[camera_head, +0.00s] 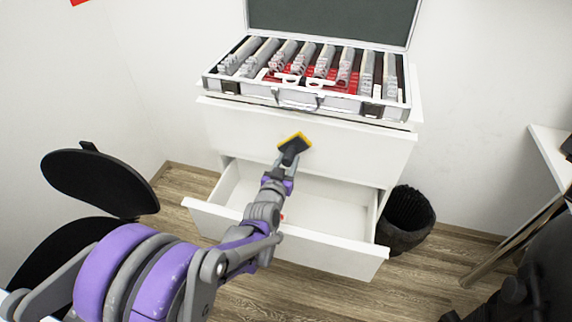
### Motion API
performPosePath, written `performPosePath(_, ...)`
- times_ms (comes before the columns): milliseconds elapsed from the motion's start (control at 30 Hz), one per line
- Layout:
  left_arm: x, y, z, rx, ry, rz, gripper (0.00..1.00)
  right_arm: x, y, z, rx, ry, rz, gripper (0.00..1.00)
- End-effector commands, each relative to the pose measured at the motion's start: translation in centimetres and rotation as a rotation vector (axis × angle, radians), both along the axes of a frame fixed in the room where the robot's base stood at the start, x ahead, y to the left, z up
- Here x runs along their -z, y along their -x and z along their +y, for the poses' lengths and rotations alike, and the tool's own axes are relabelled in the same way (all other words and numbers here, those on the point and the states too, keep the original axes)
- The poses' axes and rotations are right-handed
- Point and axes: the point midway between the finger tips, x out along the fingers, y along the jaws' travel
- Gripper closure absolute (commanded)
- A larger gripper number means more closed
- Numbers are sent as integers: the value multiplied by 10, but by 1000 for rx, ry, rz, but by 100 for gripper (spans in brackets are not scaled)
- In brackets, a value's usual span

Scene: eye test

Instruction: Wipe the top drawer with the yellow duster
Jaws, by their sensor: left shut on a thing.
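The white top drawer (350,148) is shut, below the cabinet top. My left arm comes in from the lower left and reaches up to its front. My left gripper (289,160) is shut on the duster (298,139), which has a dark body and yellow edges. The duster is at the middle of the top drawer's front; I cannot tell whether it touches. My right gripper is not in view.
The lower drawer (325,246) is pulled out, below my left arm. An open silver case (340,102) with several grey items stands on the cabinet. A black bin (405,225) stands to the right, a black chair (100,183) to the left, and a white table (552,150) at far right.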

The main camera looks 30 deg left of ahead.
Motion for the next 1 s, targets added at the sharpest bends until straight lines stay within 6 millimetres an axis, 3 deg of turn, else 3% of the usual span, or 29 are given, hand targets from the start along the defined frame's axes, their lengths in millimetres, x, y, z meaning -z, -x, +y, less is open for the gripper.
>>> performPosePath(100,4,-1,-4,1,1,1,100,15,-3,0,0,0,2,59)
performPosePath(333,-1,-1,-10,0,0,-1,100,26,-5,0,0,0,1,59)
performPosePath(1000,-2,-11,-40,0,-1,-1,100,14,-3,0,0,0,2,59)
